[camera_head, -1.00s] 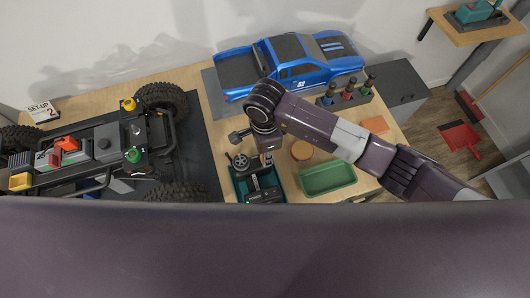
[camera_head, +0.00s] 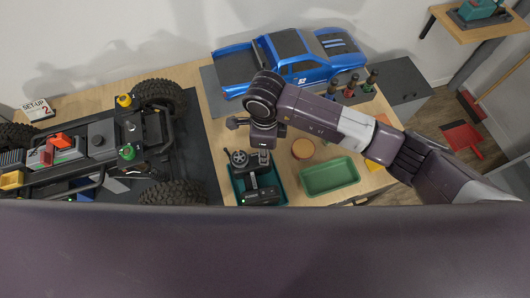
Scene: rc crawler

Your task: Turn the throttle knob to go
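A dark hand-held transmitter (camera_head: 262,194) with a small green light lies in the teal tray (camera_head: 234,197). A dark wheel-shaped part (camera_head: 239,158) shows at the tray's far end. On the crawler chassis (camera_head: 70,180) at the left, a round black knob (camera_head: 98,140) sits on a grey box, with a yellow cap (camera_head: 124,100) and a green cap (camera_head: 127,152) nearby. I cannot tell for certain which part is the throttle knob. My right gripper (camera_head: 262,155) points down over the tray's far end; its fingers are too small and dark to read. My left gripper is not in view.
A blue truck body (camera_head: 300,70) stands behind my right arm. A green tray (camera_head: 328,178), a round orange-brown piece (camera_head: 303,148) and a rack of dark-handled tools (camera_head: 350,88) are to the right. A SET-UP 2 card (camera_head: 38,108) stands at the back left.

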